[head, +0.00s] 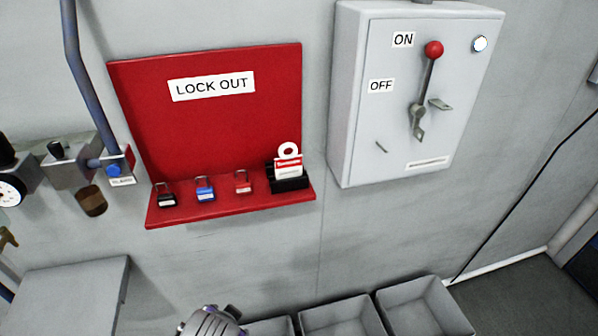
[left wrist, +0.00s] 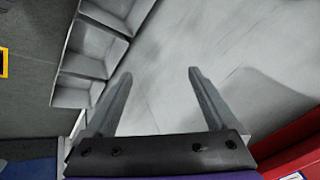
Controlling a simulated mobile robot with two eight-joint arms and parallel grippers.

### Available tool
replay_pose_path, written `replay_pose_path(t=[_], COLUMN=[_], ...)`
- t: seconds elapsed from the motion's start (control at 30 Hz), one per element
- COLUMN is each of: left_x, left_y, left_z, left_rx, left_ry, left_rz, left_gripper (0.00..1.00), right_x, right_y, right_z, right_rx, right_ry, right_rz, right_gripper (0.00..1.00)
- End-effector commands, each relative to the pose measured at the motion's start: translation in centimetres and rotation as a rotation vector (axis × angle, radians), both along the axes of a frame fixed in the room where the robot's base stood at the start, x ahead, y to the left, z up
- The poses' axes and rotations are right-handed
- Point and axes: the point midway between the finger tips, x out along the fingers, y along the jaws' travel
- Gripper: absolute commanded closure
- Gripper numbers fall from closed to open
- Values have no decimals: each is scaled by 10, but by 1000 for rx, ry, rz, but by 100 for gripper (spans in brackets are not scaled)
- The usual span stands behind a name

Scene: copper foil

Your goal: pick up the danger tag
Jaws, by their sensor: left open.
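The danger tag (head: 289,163) is white with a red band and a round hole at its top. It stands upright in a small black holder (head: 289,182) at the right end of the red lockout board's shelf (head: 230,205). In the left wrist view my left gripper (left wrist: 158,82) is open with nothing between its fingers, facing the grey wall. The tag is not seen in that view. A part of my arm (head: 212,322) shows at the bottom of the head view, but no fingers show there. My right gripper is not in view.
Black (head: 166,195), blue (head: 205,189) and red (head: 243,182) padlocks sit on the shelf left of the tag. A grey switch box (head: 370,120) with a red-knobbed lever is on the right. Grey bins (head: 425,308) stand below. A valve pipe (head: 90,75) is at left.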

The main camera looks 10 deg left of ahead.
Motion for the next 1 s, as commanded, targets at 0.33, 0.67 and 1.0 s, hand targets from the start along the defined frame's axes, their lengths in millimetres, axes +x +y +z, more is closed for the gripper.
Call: replay_pose_path(t=[0.33,0.67,1.0], left_x=[104,167,201], left_y=[-19,-112,-116], left_z=[99,216,237], left_rx=[1049,1954,2102], left_ry=[101,245,291], left_rz=[-833,-1170,-1176], left_gripper=[0,0,0], right_x=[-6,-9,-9], right_y=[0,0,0], right_z=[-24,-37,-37], right_rx=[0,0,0], right_ry=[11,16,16], right_rz=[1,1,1], right_gripper=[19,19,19])
